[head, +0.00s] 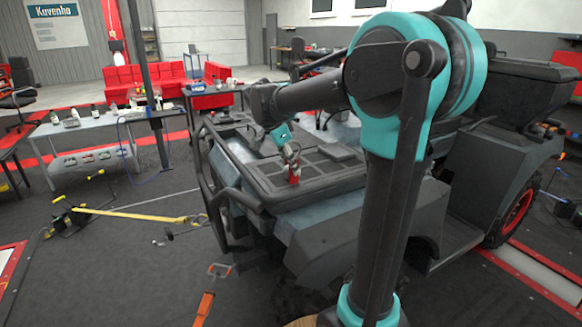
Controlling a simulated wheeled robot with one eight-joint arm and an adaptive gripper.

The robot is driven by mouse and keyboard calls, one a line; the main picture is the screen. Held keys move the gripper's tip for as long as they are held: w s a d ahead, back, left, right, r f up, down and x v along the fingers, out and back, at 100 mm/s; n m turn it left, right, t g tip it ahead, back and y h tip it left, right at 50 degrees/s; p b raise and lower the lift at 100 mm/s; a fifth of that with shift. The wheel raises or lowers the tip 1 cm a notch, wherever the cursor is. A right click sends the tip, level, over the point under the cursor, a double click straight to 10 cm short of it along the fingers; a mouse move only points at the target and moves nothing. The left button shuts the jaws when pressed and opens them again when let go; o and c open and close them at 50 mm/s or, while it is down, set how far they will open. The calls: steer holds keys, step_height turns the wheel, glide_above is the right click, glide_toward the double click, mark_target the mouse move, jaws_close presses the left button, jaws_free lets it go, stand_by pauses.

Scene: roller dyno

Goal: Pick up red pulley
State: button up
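A small red object, which looks like the red pulley (294,177), is on the dark, ribbed front deck of the vehicle (262,184). My gripper (292,162) points down right above it, at its top edge. The gripper is small in the head view, and its fingers overlap the top of the red object. I cannot tell whether the fingers are touching it, open or shut on it. The red object seems to rest on the deck, but its underside is too small to make out.
A dark tubular bumper (222,190) runs around the vehicle's front. A yellow bar (130,214) and an orange-handled tool (206,300) are on the floor. A workbench with bottles (85,130) stands at the left. Open floor lies in front of the vehicle.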

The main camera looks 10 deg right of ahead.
steer(key=shift+w+d, duration=0.2)
steer(key=shift+w, duration=0.1)
jaws_close()
steer(key=shift+r, duration=0.1)
